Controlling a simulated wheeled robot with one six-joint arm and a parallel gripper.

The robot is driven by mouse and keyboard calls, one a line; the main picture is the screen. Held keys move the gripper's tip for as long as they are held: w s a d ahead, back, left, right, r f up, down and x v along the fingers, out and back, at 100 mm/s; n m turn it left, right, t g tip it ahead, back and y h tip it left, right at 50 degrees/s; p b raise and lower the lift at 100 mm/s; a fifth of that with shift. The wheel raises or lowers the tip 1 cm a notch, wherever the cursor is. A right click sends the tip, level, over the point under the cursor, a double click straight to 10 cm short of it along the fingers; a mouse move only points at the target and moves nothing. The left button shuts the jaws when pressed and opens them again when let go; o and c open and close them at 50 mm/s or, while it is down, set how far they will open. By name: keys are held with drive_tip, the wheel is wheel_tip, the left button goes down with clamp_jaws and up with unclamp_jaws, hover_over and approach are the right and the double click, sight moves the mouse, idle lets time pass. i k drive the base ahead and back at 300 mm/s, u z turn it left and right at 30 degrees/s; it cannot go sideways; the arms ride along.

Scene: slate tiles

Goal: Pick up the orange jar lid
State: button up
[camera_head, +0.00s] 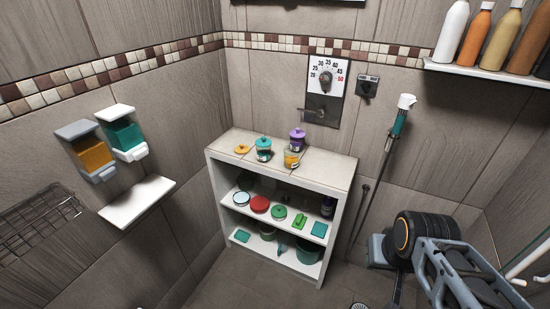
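The orange jar lid (242,149) lies flat on the left part of the top of a low white shelf unit (212,178), with a small knob on it. To its right stand a teal jar (264,150), a purple jar (297,140) behind, and an orange-yellow jar (292,159) in front. The lid is apart from these jars and nothing covers it. My arm shows at the bottom right, well away from the shelf unit. I cannot make out my gripper in this view.
Lower shelves hold a red round lid (260,204), a green one (279,212) and other small items. Dispensers (124,135) and a small white ledge (137,201) are on the left wall. A bottle shelf (485,72) is upper right. The floor before the unit looks mostly clear.

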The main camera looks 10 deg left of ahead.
sight(242, 149)
drive_tip(key=z, duration=0.45)
drive_tip(key=k, duration=0.2)
drive_tip(key=u, duration=1.25)
drive_tip(key=i, duration=0.9)
drive_tip(key=u, duration=0.7)
drive_tip(key=i, duration=0.9)
drive_tip(key=u, duration=0.05)
